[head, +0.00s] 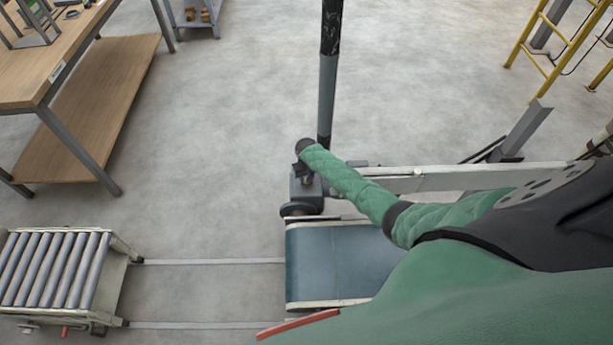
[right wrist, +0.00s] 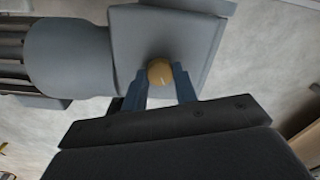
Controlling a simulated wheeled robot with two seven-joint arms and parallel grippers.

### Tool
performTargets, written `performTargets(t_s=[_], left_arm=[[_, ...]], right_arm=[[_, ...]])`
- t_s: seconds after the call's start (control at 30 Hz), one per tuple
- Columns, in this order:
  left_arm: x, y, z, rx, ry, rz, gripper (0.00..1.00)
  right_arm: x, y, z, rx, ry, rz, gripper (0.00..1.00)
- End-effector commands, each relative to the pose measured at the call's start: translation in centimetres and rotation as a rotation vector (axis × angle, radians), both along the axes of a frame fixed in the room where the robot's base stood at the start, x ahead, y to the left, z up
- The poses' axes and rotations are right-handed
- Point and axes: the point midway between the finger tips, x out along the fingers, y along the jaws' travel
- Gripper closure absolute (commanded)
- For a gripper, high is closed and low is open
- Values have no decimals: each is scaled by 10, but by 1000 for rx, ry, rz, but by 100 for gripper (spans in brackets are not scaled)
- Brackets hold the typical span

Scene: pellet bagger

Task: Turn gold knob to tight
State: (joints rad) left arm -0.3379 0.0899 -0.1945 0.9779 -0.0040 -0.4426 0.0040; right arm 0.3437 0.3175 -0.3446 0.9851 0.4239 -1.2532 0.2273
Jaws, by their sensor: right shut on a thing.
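The gold knob (right wrist: 160,72) is a small round ball shape in the right wrist view, on the face of a grey housing (right wrist: 160,35). My right gripper (right wrist: 160,78) has its two blue-grey fingers on either side of the knob and is shut on it. In the head view my right gripper (head: 304,178) reaches down to the dark grey unit (head: 307,196) at the conveyor's far left corner. The knob is too small and covered to make out there. Any tight mark is not visible. My left gripper is not in view.
A blue belt conveyor (head: 325,262) lies below my right arm. A dark post (head: 327,95) rises behind the grey unit. A roller conveyor (head: 55,268) stands at the lower left, a wooden bench (head: 45,65) at the upper left. Open floor lies between.

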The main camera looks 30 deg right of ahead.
Motion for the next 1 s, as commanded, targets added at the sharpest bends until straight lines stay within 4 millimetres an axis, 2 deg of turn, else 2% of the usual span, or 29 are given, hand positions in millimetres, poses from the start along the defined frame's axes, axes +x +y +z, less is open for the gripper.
performTargets(t_s=[0.2, 0.5, 1.0], left_arm=[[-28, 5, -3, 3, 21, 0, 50], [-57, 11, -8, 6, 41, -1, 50], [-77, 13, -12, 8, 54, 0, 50]], right_arm=[[1, 0, 3, 1, 0, -201, 94], [1, 1, 2, 1, -1, -420, 94], [1, 0, 1, 0, -3, -561, 94]])
